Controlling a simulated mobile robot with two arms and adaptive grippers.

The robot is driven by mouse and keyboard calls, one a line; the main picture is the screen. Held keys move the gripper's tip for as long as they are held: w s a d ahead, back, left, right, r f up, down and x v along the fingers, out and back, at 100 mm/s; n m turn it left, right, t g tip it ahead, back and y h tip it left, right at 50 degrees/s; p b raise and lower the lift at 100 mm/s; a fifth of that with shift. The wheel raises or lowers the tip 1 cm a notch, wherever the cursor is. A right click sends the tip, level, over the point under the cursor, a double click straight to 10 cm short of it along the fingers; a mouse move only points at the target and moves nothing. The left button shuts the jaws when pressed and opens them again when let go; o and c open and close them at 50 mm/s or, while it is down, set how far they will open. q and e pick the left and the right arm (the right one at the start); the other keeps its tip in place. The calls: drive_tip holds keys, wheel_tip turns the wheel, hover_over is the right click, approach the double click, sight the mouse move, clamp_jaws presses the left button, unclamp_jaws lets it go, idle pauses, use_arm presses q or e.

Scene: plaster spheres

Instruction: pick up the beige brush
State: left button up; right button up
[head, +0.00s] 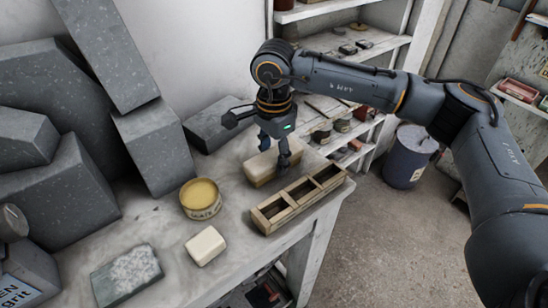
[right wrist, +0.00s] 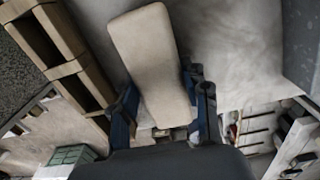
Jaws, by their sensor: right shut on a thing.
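The beige brush (head: 258,168) is a pale oblong block near the back right of the worktable (head: 235,275), behind the wooden tray. My right gripper (head: 275,152) points down over it and is shut on it, one finger on each long side. In the right wrist view the brush (right wrist: 152,62) lies lengthwise between the two blue-grey fingers of the gripper (right wrist: 165,112). Its underside is hidden, and I cannot tell whether it touches the tabletop. My left gripper is not in view.
A three-compartment wooden tray (head: 256,222) stands close in front of the brush. A yellow-topped tin (head: 200,197), a cream block (head: 206,246) and a grey-green slab (head: 126,276) lie nearby. Grey stone blocks (head: 155,145) fill the left. Shelves and a blue-grey bin (head: 408,160) stand beyond the table.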

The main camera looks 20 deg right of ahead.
sight(274, 155)
drive_tip(key=shift+r, duration=0.35)
wheel_tip(274, 155, up, 2)
drive_tip(key=shift+r+b, duration=0.2)
drive_tip(key=shift+b, duration=0.2)
drive_tip(key=s+r+b, duration=0.2)
drive_tip(key=s+r, duration=0.3)
drive_tip(key=s, duration=0.2)
drive_tip(key=s+a+r+b, duration=0.1)
drive_tip(key=s+r+b, duration=0.1)
drive_tip(key=s+r, duration=0.2)
drive_tip(key=s, duration=0.3)
drive_tip(key=shift+r, duration=0.35)
drive_tip(key=shift+a, duration=0.1)
drive_tip(key=o, duration=0.5)
drive_tip(key=shift+c, duration=1.4)
